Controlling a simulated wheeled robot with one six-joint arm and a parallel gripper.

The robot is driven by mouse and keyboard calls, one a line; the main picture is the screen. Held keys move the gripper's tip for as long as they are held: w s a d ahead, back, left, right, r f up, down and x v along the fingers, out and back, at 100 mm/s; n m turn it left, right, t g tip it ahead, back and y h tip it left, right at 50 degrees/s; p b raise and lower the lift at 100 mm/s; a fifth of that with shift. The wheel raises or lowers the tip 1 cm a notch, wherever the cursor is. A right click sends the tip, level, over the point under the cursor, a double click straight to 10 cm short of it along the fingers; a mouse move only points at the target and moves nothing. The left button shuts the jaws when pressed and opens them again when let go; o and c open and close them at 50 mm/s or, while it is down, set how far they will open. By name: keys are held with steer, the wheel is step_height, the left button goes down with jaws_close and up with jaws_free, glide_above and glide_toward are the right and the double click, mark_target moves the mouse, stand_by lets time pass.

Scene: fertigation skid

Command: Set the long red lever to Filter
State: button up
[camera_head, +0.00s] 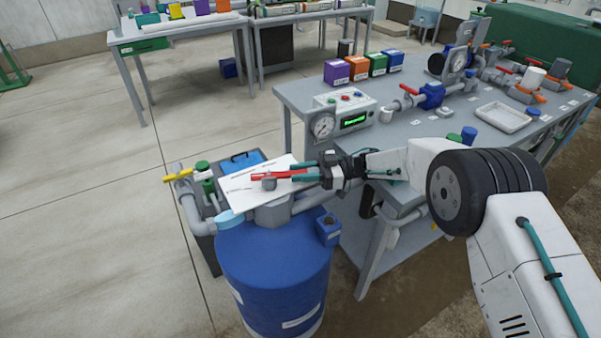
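The long red lever (277,175) sits on a grey valve body (272,210) above the blue tank, in front of a white marked plate (243,187). It points to the right, towards my gripper. The marks on the plate are too small to read, so I cannot tell which setting the lever is at. My gripper (303,171) reaches in from the right with its two teal fingers apart, one on the far side and one on the near side of the lever's end. I cannot make out contact between the fingers and the lever.
The blue tank (275,275) stands below the valve. A yellow-handled valve (179,175) and grey pipes are at the left. The grey bench (410,132) at the right carries a gauge box (344,115), coloured boxes and a white tray (503,117). The floor at left is clear.

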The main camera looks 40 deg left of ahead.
steer(key=shift+o, duration=0.9)
steer(key=shift+s+a, duration=0.1)
steer(key=r, duration=0.2)
steer(key=d+r, duration=0.1)
steer(key=shift+s+r, duration=0.25)
steer(key=shift+r, duration=0.15)
steer(key=s+d+r, duration=0.1)
steer(key=s+d, duration=0.9)
steer(key=d, duration=0.1)
steer(key=shift+r, duration=0.1)
